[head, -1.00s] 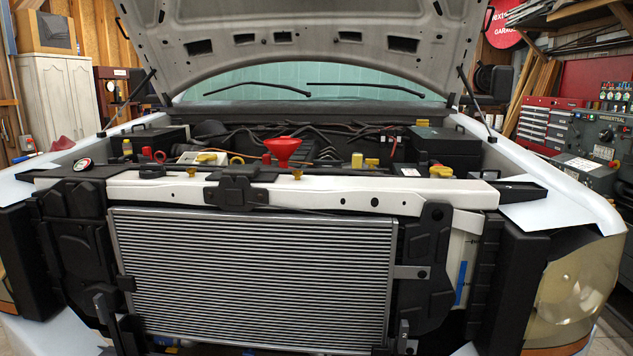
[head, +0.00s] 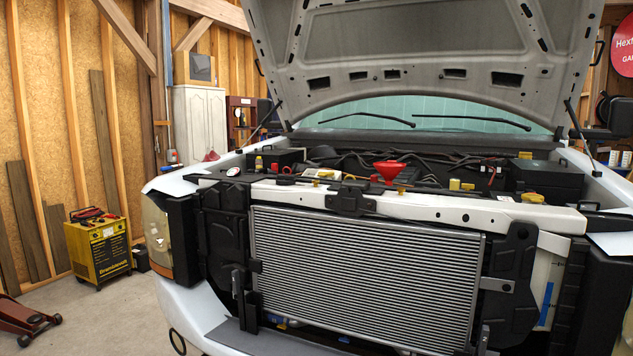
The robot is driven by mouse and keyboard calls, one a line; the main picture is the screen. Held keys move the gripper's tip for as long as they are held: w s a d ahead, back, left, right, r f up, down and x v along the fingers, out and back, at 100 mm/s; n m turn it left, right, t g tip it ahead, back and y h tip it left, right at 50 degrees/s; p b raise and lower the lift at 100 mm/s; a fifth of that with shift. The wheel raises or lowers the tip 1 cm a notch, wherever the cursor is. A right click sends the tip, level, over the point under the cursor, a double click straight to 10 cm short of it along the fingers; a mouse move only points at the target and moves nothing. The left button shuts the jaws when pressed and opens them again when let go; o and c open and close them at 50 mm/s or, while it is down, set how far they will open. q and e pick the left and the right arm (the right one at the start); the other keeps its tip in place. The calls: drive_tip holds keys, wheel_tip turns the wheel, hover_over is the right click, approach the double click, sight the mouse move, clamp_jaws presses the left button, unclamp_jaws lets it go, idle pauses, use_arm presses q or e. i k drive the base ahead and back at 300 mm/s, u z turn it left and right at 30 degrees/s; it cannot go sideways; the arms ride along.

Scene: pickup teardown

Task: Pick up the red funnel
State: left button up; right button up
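The red funnel (head: 390,170) stands upright, wide mouth up, in the open engine bay behind the white front crossbar (head: 430,205). Its lower end is hidden behind the crossbar and the parts around it. Neither of my grippers shows in the head view.
The radiator (head: 360,275) fills the truck's front below the crossbar. The raised hood (head: 400,50) hangs over the bay. A yellow charger (head: 98,248) and a red floor jack (head: 25,318) stand at the left. The concrete floor (head: 125,315) between them and the truck is open.

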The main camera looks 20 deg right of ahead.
sight(389, 169)
drive_tip(key=u, duration=0.35)
drive_tip(key=i, duration=1.2)
drive_tip(key=z, duration=0.75)
